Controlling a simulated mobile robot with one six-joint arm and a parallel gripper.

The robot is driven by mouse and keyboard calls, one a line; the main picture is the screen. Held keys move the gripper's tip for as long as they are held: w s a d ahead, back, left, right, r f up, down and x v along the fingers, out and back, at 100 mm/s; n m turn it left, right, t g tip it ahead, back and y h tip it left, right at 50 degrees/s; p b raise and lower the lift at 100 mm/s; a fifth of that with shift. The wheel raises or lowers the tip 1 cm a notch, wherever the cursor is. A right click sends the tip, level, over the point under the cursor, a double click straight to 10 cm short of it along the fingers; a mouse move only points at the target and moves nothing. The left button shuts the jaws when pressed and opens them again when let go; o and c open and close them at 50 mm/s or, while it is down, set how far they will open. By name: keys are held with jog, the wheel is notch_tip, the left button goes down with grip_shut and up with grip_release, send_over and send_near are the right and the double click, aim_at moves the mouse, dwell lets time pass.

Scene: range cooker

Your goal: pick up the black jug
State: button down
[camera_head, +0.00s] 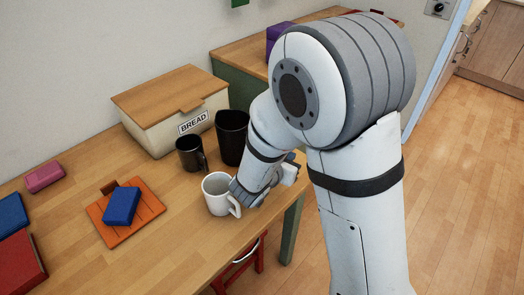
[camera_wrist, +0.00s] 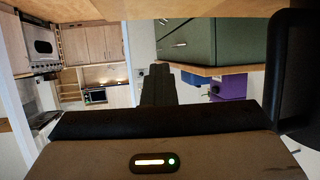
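The black jug (camera_head: 232,140) stands upright on the wooden table near its right end, beside the bread box. My gripper (camera_head: 238,190) is low over the table in front of the jug, apart from it in the head view. Its tip overlaps the right side of a white mug (camera_head: 216,194) near the handle; I cannot tell whether they touch. In the wrist view, a dark finger (camera_wrist: 157,88) points away from the gripper body. A large black curved shape at the right edge may be the jug. The opening between the fingers is not clear.
A black mug (camera_head: 190,155) stands just left of the jug. The bread box (camera_head: 160,120) is behind them. An orange board (camera_head: 112,228) with a blue block (camera_head: 122,206) lies to the left. The table's front middle is clear. A red stool (camera_head: 243,268) is below the edge.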

jog(key=c, duration=1.4)
grip_release()
jog(key=shift+o, duration=0.2)
